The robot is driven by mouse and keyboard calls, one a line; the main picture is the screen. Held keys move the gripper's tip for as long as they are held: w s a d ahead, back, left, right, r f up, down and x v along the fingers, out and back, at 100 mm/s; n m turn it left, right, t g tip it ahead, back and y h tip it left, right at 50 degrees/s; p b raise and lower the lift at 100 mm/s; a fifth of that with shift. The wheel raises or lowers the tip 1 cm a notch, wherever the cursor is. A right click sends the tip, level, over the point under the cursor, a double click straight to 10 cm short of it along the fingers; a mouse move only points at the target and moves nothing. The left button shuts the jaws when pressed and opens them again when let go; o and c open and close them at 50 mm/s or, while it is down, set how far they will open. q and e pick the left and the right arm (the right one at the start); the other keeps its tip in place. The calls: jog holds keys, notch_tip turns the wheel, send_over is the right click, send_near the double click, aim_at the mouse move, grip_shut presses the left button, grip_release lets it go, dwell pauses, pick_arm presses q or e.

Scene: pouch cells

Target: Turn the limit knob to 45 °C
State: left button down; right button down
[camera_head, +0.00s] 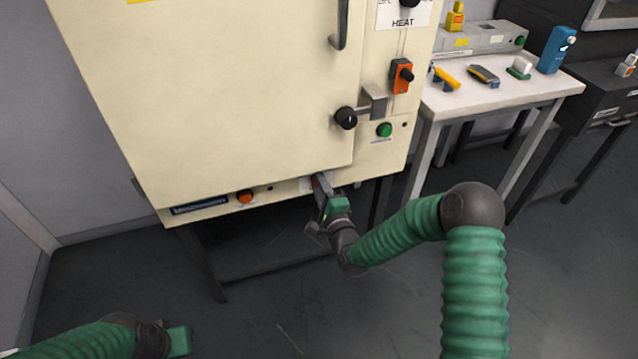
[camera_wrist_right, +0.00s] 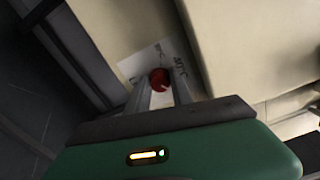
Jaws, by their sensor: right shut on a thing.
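The limit knob is a small red knob (camera_wrist_right: 159,77) in the right wrist view, on a white label (camera_wrist_right: 150,58) with printed temperature marks; one of them seems to read 40 °C. My right gripper (camera_head: 319,182) reaches the lower front strip of the cream oven (camera_head: 230,110). Its two fingers (camera_wrist_right: 160,90) are shut on the red knob, one on each side. In the head view the gripper hides the knob. The knob's exact setting cannot be read. My left gripper (camera_head: 180,341) is low at the left, away from the oven, and its fingers cannot be made out.
Above are a black knob (camera_head: 345,118), a green button (camera_head: 384,130) and an orange switch (camera_head: 402,76). A white table (camera_head: 440,104) with tools stands at right.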

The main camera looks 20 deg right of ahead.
jog(key=shift+s+d+f+m, duration=0.1)
jog(key=shift+d+f+m, duration=0.05)
jog(key=shift+f+m, duration=0.15)
jog(key=c, duration=1.5)
grip_release()
jog(key=o, duration=0.4)
jog(key=shift+d+r, duration=0.1)
jog(key=s+p, duration=0.1)
jog(key=s, duration=0.4)
jog(key=s+p, duration=0.1)
jog(key=s, duration=0.5)
jog(key=s+p, duration=0.2)
jog(key=s, duration=0.3)
jog(key=shift+s+d, duration=0.25)
jog(key=shift+s, duration=0.15)
